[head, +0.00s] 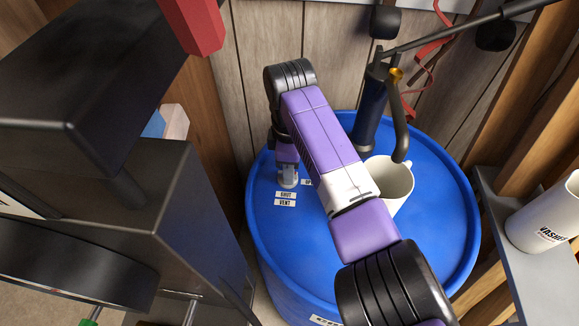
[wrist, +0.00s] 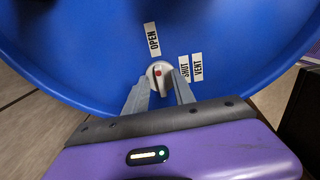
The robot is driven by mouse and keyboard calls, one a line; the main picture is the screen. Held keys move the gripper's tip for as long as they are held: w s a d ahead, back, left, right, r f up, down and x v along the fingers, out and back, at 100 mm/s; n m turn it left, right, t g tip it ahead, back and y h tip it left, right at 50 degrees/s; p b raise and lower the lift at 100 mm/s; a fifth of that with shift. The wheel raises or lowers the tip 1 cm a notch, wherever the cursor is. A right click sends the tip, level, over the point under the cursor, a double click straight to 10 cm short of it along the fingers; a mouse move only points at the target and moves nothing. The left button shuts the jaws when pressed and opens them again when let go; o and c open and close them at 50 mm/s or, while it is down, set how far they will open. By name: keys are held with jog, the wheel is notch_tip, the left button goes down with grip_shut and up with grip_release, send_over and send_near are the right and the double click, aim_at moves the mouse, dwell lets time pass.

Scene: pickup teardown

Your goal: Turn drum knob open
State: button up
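The drum knob (wrist: 158,72) is a small pale knob with a red dot, on top of the blue drum (wrist: 85,45). In the wrist view the OPEN label (wrist: 152,39) is beyond the knob, and the SHUT label (wrist: 185,69) and VENT label (wrist: 198,67) are to its right. My gripper (wrist: 160,82) has one finger on each side of the knob, and the fingertips appear to touch it. In the head view my gripper (head: 288,181) points down at the left part of the drum (head: 438,240), and the knob is mostly hidden by it.
A white mug (head: 397,183) and a dark hand pump (head: 372,105) with a hose stand on the drum, near my arm. A white cup (head: 547,215) sits on a grey shelf (head: 512,262) at right. Wood panelling (head: 275,40) is close behind.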

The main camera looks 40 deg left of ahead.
jog(key=shift+r, duration=0.1)
notch_tip(320, 180, up, 8)
jog(key=shift+f+b, duration=0.2)
jog(key=shift+b, duration=0.2)
dwell(0.4)
